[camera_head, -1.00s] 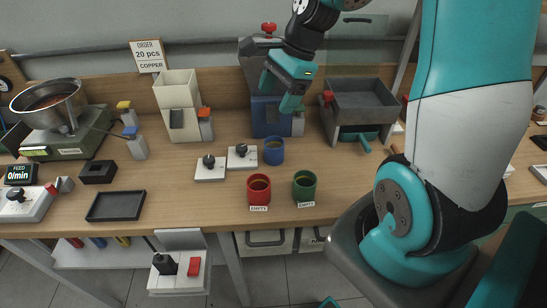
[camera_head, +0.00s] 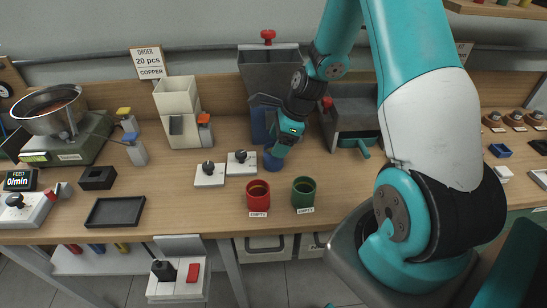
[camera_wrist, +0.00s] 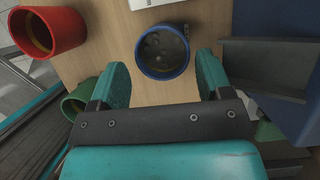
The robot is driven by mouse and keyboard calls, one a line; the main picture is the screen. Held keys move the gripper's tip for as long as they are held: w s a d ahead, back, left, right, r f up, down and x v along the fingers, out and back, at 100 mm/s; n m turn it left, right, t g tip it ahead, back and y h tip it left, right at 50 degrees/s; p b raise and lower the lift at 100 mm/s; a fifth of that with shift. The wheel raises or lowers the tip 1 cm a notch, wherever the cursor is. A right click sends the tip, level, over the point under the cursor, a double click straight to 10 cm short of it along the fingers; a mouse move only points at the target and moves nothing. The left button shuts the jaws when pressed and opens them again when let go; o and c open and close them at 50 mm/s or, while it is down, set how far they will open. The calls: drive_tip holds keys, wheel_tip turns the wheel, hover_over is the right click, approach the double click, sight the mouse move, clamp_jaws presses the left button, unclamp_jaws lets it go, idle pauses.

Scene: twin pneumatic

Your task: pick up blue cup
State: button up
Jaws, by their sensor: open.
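The blue cup (camera_head: 271,163) stands on the wooden bench, partly hidden behind my gripper in the head view. In the wrist view the blue cup (camera_wrist: 162,51) shows from above, with several small dark round pieces inside. My gripper (camera_head: 277,148) is open and points down at the cup. In the wrist view my gripper (camera_wrist: 163,80) has its two teal fingers spread apart. The cup lies beyond the fingertips, roughly centred on the gap, with nothing held.
A red cup (camera_head: 258,194) and a green cup (camera_head: 303,192) stand in front, near the bench edge, each with an "EMPTY" label. White knob boxes (camera_head: 241,163) sit left of the blue cup. A dark blue-grey hopper machine (camera_head: 260,85) stands close behind it.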

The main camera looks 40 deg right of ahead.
sight(265, 165)
drive_tip(key=p+x, duration=0.1)
drive_tip(key=x, duration=0.4)
drive_tip(key=shift+w+f, duration=0.1)
drive_tip(key=shift+w, duration=0.05)
drive_tip(key=c, duration=0.8)
wheel_tip(265, 165, up, 20)
drive_tip(key=shift+r+b, duration=0.1)
drive_tip(key=shift+b, duration=0.4)
